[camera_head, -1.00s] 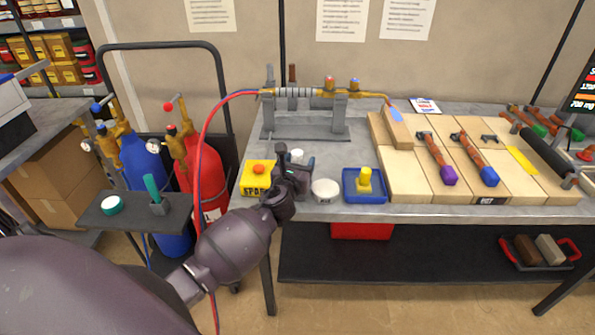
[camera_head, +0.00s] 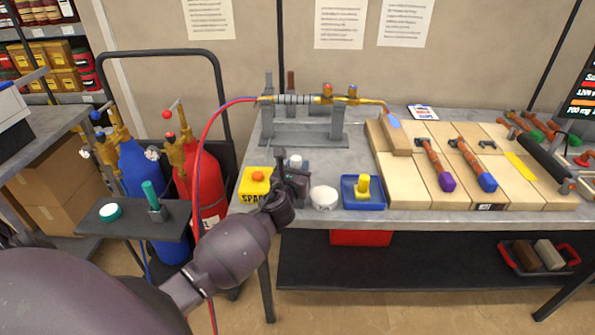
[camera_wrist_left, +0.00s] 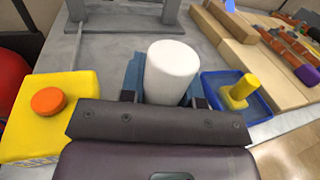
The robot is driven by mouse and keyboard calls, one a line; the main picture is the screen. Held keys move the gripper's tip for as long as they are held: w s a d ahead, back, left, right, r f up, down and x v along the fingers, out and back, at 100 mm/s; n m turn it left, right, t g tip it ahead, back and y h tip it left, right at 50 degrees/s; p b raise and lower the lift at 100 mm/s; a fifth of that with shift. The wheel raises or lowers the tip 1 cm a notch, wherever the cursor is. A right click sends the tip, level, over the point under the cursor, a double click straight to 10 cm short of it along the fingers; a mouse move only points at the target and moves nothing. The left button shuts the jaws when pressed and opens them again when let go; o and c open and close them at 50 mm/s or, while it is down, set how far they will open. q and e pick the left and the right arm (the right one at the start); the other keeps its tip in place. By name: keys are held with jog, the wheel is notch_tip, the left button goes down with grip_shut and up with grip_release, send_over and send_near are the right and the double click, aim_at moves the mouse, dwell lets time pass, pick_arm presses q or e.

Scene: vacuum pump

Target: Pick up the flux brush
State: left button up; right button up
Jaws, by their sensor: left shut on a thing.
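A white upright cylinder, which I take to be the flux brush's handle (camera_wrist_left: 172,72), stands between my left gripper's fingers in the left wrist view. Its white top also shows in the head view (camera_head: 295,161). My left gripper (camera_head: 296,182) is shut on it, low over the front of the grey workbench. The brush's lower end and bristles are hidden by the gripper. My right gripper is not in view.
A yellow box with an orange knob (camera_head: 257,181) is close on the left. A white jar (camera_head: 324,198) and a blue tray (camera_head: 362,202) with a yellow piece are close on the right. A pipe rig (camera_head: 310,125) stands behind. Red and blue hoses hang at the left.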

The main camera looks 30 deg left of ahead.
pick_arm(q)
notch_tip(320, 180, up, 20)
jog(key=p, duration=0.2)
jog(key=shift+f+p, duration=0.25)
jog(key=shift+p, duration=0.15)
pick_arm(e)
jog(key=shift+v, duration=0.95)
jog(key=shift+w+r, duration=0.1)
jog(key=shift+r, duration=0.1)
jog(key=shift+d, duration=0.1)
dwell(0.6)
